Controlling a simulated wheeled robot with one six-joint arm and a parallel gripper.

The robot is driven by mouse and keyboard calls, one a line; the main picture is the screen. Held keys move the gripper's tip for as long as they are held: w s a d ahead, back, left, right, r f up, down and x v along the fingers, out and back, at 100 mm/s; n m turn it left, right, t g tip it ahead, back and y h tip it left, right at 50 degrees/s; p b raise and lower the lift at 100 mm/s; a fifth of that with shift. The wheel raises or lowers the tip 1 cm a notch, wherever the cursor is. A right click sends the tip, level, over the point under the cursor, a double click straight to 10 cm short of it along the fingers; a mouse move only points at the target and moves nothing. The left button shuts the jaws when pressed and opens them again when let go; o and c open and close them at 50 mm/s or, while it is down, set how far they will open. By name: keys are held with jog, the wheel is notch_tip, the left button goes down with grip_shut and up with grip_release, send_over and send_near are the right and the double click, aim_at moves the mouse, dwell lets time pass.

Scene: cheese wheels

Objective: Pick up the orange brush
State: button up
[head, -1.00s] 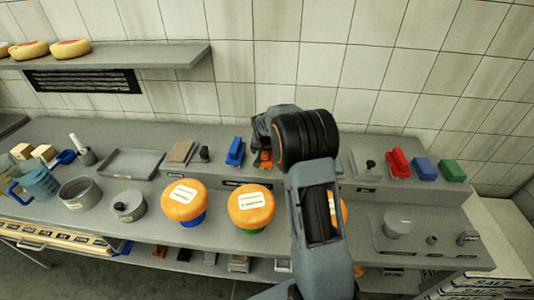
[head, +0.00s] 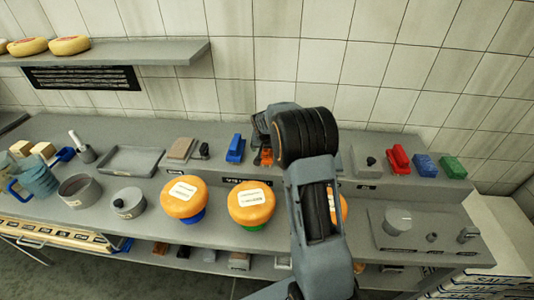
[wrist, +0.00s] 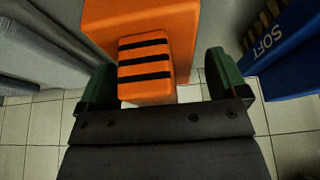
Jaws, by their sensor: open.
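The orange brush (head: 266,158) is on the raised back ledge of the counter, mostly hidden by my arm in the head view. In the wrist view the orange brush (wrist: 146,90) shows a handle block with dark stripes and a wider orange body behind it. My gripper (wrist: 160,78) is open, with a green-padded finger on each side of the striped block. In the head view the fingers are largely hidden behind my wrist.
A blue brush (head: 236,148) stands just left of the orange one; its side reading SOFT (wrist: 285,50) is close to the right finger. Orange cheese wheels (head: 251,204) stand in front. A tiled wall is behind.

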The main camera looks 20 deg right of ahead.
jog(key=shift+f, duration=0.1)
dwell(0.3)
jog(key=c, duration=1.1)
jog(key=shift+r+p, duration=0.4)
jog(key=shift+p, duration=0.1)
jog(key=shift+w+r+b, duration=0.1)
jog(key=shift+r+b, duration=0.2)
jog(key=b+v, duration=0.1)
jog(key=v, duration=0.2)
jog(key=shift+w+d+r, duration=0.1)
jog(key=shift+r, duration=0.05)
jog(key=s+a+r+b, duration=0.4)
jog(key=s+a+r, duration=0.2)
jog(key=s+r, duration=0.3)
jog(key=shift+s+a, duration=0.4)
jog(key=shift+s, duration=0.75)
